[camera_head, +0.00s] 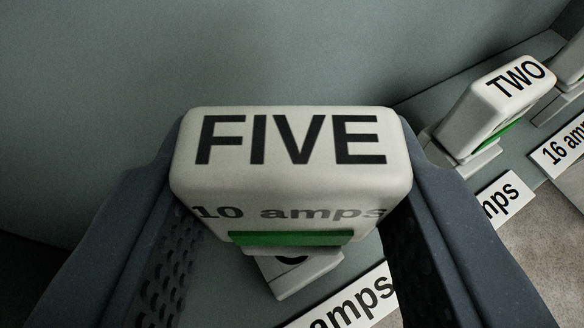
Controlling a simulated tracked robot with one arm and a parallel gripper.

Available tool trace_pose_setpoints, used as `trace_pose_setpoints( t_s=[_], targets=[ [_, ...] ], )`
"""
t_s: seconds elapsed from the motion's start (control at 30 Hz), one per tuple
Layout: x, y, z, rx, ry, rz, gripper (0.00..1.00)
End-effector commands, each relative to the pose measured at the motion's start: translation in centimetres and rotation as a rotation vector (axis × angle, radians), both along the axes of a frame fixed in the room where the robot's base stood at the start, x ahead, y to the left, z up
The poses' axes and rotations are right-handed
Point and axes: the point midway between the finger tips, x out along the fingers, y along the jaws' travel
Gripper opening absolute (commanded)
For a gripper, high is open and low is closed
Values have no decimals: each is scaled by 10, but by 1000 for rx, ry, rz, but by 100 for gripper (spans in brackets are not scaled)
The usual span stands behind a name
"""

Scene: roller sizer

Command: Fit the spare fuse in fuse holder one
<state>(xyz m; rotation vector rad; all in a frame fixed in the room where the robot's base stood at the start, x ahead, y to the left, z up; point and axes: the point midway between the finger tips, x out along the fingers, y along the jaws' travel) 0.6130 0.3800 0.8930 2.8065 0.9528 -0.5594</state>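A pale block fuse (290,178) marked FIVE and 10 amps, with a green strip low on its front, fills the middle of the view. My gripper (291,205) has one dark finger along each side of it, and both fingers appear to press against it. A small pale base (297,275) shows beneath the block, partly hidden by it. I cannot tell whether the block touches that base. Fuse holder one is not identifiable here, and no block is marked as the spare.
A pale block (490,108) marked TWO stands on its base at the upper right, with part of another beyond it. White labels (345,305) reading amps run along the front edge, one reading 16 amps (562,147). A plain grey-green wall (250,50) lies behind.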

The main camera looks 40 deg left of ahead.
Motion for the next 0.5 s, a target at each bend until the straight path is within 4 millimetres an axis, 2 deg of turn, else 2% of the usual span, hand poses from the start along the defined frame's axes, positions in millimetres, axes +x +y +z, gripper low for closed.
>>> trace_pose_setpoints(
  t_s=[0.5],
  targets=[
    [0, 0, -12, -1, 1, 0, 18]
  ],
)
